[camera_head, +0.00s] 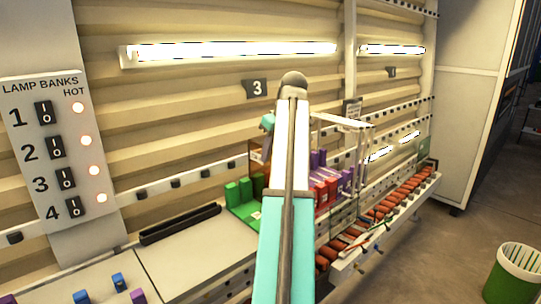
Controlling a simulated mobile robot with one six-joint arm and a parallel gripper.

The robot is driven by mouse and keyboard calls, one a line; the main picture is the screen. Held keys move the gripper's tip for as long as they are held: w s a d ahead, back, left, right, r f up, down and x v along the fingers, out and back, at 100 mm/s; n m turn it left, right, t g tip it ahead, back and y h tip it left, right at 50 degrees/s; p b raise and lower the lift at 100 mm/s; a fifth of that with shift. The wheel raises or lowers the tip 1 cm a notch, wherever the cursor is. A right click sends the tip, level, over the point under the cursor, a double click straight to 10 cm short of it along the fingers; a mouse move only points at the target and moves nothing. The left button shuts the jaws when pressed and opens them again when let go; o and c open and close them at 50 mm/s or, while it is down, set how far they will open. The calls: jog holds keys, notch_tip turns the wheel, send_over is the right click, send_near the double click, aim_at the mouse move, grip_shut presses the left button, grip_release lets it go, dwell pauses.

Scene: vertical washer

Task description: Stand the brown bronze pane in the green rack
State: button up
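The green rack (243,210) stands on the work surface left of my arm, with upright green posts. A brown translucent pane (258,152), which looks like the bronze pane, stands upright just above and behind the rack. Its right part is hidden behind my arm. Whether its lower edge sits in the rack or hangs above it I cannot tell. A teal part of my gripper (267,121) shows at the pane's top edge. The fingers are mostly hidden behind my arm, so their opening does not show.
Red and purple racks (325,187) with clear panes stand right of my arm. A black slotted bar (180,224) lies on the bare white surface at left. A lamp switch panel (55,150) is on the left wall. A green-and-white bin (516,272) stands at lower right.

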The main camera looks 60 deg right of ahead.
jog(key=b+v, duration=0.2)
jog(key=v, duration=1)
jog(key=shift+b, duration=0.3)
jog(key=shift+s+a+r, duration=0.1)
jog(key=shift+s+r, duration=0.1)
jog(key=shift+r, duration=0.4)
dwell(0.4)
